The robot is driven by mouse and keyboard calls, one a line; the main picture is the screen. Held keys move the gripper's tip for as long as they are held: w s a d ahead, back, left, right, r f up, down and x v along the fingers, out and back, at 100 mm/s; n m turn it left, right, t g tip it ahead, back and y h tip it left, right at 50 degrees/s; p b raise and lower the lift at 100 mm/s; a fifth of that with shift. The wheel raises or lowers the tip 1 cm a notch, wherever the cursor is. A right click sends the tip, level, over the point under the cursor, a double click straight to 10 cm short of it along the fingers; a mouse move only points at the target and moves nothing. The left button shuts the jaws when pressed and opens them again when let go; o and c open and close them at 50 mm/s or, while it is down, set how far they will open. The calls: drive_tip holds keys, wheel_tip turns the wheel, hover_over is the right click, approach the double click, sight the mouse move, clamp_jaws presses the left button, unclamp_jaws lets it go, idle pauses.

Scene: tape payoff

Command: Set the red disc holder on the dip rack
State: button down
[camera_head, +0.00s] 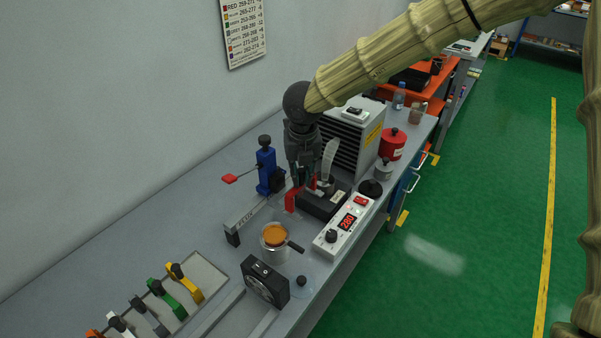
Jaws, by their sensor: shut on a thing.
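My gripper (308,180) points down over the middle of the bench, beside a black block. It is shut on the red disc holder (292,198), whose red curved part shows just left of and below the fingers. The rest of the holder is hidden by the fingers, and I cannot tell whether it touches the bench. At the lower left, a grey rack (207,272), which I take to be the dip rack, has several upright holders in yellow, green, grey, white and orange. Its near end is cut off by the picture edge.
Between gripper and rack are a metal pot (276,251) of orange liquid, a black dial box (265,284) and a grey bar (252,217). A blue stand (266,172) with a red-tipped arm is left of the gripper. A white control box (343,229) stands right.

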drive_tip(key=shift+f, duration=0.4)
idle(0.4)
drive_tip(key=c, duration=0.8)
unclamp_jaws()
drive_tip(key=shift+o, duration=0.2)
drive_tip(key=shift+r, duration=0.15)
drive_tip(key=shift+r+p, duration=3.05)
drive_tip(key=shift+r, duration=0.35)
